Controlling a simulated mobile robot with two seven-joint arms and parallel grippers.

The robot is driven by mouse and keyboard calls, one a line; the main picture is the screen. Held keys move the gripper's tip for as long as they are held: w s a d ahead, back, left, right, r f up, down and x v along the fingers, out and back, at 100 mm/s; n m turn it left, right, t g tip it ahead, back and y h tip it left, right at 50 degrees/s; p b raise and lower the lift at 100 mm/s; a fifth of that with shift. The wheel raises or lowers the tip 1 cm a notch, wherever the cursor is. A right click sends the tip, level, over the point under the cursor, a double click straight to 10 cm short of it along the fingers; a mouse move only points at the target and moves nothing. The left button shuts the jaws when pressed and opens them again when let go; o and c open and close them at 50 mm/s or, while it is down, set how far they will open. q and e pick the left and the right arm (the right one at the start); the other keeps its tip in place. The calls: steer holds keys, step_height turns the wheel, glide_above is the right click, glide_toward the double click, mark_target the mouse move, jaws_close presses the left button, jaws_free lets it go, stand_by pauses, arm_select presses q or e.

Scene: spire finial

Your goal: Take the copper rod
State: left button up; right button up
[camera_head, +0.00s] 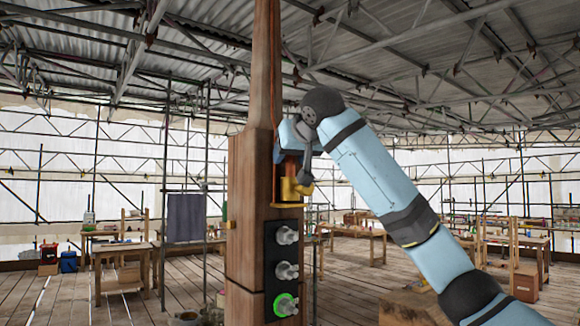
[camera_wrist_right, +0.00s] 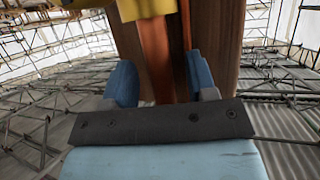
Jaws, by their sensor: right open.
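The copper rod (camera_wrist_right: 156,55) shows in the right wrist view as a reddish-brown upright strip against the wooden post. In the head view its short visible part (camera_head: 291,160) stands above a yellow holder (camera_head: 290,190) on the post's side. My right gripper (camera_head: 291,155) is at the rod, just above the holder. In the right wrist view its two blue fingers (camera_wrist_right: 158,82) are open, one on each side of the rod. I cannot tell whether either finger touches it. The gripper partly hides the rod in the head view. My left gripper is not in view.
The wooden post (camera_head: 246,200) rises into a tapering spire. Below the holder, a black panel (camera_head: 284,270) carries several grey knobs, the lowest with a green ring. Workbenches (camera_head: 125,255) stand farther back on the plank floor. A dark cloth (camera_head: 186,217) hangs from scaffolding at left.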

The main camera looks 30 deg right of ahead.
steer(key=shift+s+r, duration=0.1)
steer(key=shift+s, duration=0.15)
steer(key=c, duration=0.3)
steer(key=shift+a, duration=0.1)
jaws_close()
steer(key=shift+r, duration=0.1)
